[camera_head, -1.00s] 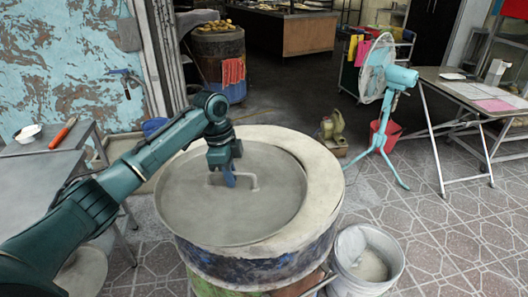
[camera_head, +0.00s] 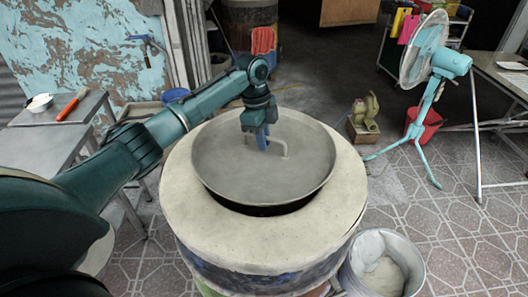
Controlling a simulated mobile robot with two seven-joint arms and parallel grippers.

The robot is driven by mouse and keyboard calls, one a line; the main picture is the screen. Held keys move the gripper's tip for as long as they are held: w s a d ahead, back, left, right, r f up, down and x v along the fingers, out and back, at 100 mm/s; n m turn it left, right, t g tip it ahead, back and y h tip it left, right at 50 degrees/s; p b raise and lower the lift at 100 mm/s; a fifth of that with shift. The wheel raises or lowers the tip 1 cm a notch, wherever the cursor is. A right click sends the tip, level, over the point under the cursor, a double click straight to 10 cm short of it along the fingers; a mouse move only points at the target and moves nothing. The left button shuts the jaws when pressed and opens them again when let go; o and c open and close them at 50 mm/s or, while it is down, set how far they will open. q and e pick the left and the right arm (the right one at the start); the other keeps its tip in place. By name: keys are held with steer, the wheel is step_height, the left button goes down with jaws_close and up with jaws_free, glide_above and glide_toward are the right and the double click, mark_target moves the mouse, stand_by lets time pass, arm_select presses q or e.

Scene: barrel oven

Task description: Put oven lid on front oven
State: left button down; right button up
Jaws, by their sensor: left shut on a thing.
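The oven lid (camera_head: 235,178) is a round, grey, shallow disc with a bent bar handle (camera_head: 270,148) in its middle. My left gripper (camera_head: 262,143) is shut on the handle from above. The front oven (camera_head: 290,240) is a wide barrel with a pale, thick top ring and dark blue, worn sides. The lid is over the oven's opening, toward the back of the ring. A dark gap shows under the lid's near edge, so part of the opening is visible there. Whether the lid touches the ring at its far side I cannot tell. My right gripper is not in view.
A grey metal table (camera_head: 45,150) with a red-handled tool (camera_head: 72,105) is at left. A teal fan (camera_head: 430,90) and red bucket (camera_head: 425,125) stand behind right. Tiled floor at right is mostly clear.

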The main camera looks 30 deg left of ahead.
arm_select(q)
step_height(320, 180, down, 5)
steer(key=shift+w+r, duration=0.1)
steer(key=shift+r, duration=0.05)
steer(key=c, duration=1.5)
jaws_free()
steer(key=shift+r, duration=0.1)
steer(key=r, duration=0.4)
steer(key=a+r, duration=0.1)
steer(key=r, duration=0.6)
steer(key=shift+a+r, duration=0.35)
